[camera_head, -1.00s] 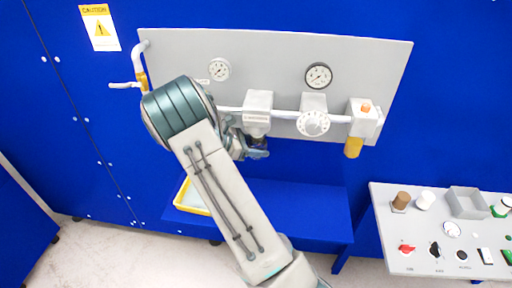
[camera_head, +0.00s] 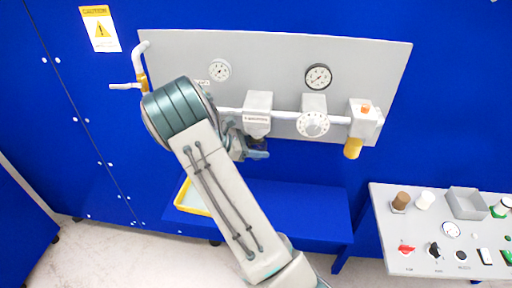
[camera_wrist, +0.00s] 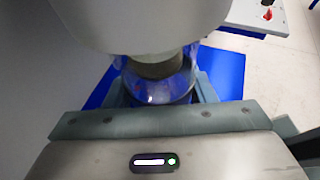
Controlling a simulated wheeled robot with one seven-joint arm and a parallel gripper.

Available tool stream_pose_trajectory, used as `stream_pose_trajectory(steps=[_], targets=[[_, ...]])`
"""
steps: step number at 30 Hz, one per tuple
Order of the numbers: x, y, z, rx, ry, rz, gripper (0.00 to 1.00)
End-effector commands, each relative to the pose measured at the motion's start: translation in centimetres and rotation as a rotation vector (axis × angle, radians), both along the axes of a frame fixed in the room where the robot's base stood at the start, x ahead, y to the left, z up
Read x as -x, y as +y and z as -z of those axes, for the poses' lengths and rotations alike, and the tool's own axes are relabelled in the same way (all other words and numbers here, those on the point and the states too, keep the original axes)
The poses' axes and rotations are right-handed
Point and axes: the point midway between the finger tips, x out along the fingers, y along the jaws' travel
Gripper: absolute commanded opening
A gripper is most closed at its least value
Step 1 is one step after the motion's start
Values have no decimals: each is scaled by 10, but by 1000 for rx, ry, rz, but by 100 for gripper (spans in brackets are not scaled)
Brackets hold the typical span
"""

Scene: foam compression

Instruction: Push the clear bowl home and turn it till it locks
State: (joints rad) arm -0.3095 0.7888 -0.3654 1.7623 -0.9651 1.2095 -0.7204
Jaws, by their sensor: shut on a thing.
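The clear bowl (camera_wrist: 160,90) sits in the wrist view, a see-through cup with a blue tint, between the fingers of my gripper (camera_wrist: 160,95). It is under a pale housing (camera_wrist: 140,20) whose darker round neck reaches into it. My gripper is shut on the bowl. In the head view my gripper (camera_head: 250,152) is at the underside of the grey filter block (camera_head: 257,115) on the panel, partly hidden by my arm. The bowl is mostly hidden there. Whether it is fully seated or turned cannot be told.
A grey panel (camera_head: 370,60) carries two gauges, a white dial regulator (camera_head: 313,124) and a unit with a yellow bowl (camera_head: 353,148) to the right. A blue shelf (camera_head: 300,210) with a yellow-rimmed tray (camera_head: 187,203) lies below. A control desk (camera_head: 420,262) stands at right.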

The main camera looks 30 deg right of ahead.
Motion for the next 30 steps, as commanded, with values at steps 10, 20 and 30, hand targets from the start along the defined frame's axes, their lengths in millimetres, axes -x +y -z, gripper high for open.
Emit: stream_pose_trajectory(steps=[10,20,30], targets=[[0,0,-1,0,0,0,14],[0,0,-8,0,0,0,14],[0,0,-11,1,0,0,14]])
